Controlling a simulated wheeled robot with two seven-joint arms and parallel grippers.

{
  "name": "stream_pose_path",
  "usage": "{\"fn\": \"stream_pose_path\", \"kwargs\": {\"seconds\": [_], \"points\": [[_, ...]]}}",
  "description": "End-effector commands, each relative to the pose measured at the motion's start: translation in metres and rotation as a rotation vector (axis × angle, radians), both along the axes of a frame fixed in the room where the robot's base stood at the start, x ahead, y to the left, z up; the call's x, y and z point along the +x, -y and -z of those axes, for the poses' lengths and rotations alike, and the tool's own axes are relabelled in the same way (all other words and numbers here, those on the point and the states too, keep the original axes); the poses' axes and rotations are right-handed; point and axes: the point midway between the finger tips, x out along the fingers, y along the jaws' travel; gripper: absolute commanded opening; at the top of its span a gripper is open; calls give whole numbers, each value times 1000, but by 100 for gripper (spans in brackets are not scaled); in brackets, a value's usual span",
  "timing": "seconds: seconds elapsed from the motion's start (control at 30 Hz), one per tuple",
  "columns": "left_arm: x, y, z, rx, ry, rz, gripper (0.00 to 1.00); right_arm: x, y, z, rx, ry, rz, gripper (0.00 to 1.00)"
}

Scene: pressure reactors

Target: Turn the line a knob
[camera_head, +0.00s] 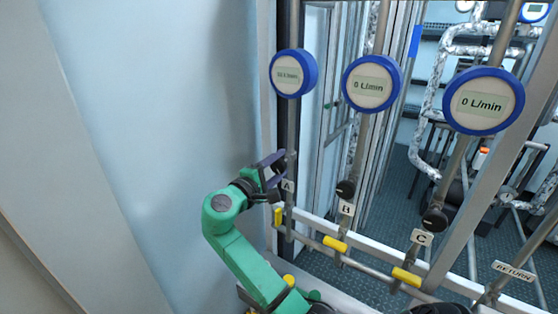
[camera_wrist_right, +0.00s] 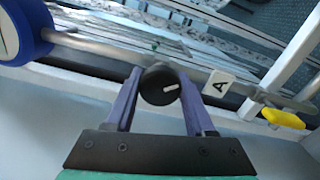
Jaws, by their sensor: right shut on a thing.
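The line A knob (camera_wrist_right: 160,86) is round and black with a white pointer mark, and it sits on a thin metal pipe. My right gripper (camera_wrist_right: 159,76) has its purple fingers on either side of the knob and is shut on it. My left gripper is not in view.
Line B knob (camera_head: 345,189) and line C knob (camera_head: 434,219) stand to the right, with meters (camera_head: 371,86) and (camera_head: 484,101) reading 0 L/min. Yellow valve handles (camera_head: 335,243) lie below. A pale blue wall (camera_head: 150,110) is close on the left.

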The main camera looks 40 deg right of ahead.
Motion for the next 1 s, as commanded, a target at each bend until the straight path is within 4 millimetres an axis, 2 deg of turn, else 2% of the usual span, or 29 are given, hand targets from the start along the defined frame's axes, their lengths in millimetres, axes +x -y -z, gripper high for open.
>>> {"fn": "stream_pose_path", "kwargs": {"seconds": [0.57, 0.6, 0.63, 0.67, 1.0], "points": [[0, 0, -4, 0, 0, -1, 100, 0, 0, 0, -12, -36, 0, 0], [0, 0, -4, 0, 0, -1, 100, 0, 0, 0, -12, -36, 0, 66], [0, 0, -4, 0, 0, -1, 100, 0, 0, 0, -12, -36, 0, 77], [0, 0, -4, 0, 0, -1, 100, 0, 0, 0, -12, -36, 0, 84], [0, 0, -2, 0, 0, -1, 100, -1, -3, 1, -11, -35, -1, 84]]}}
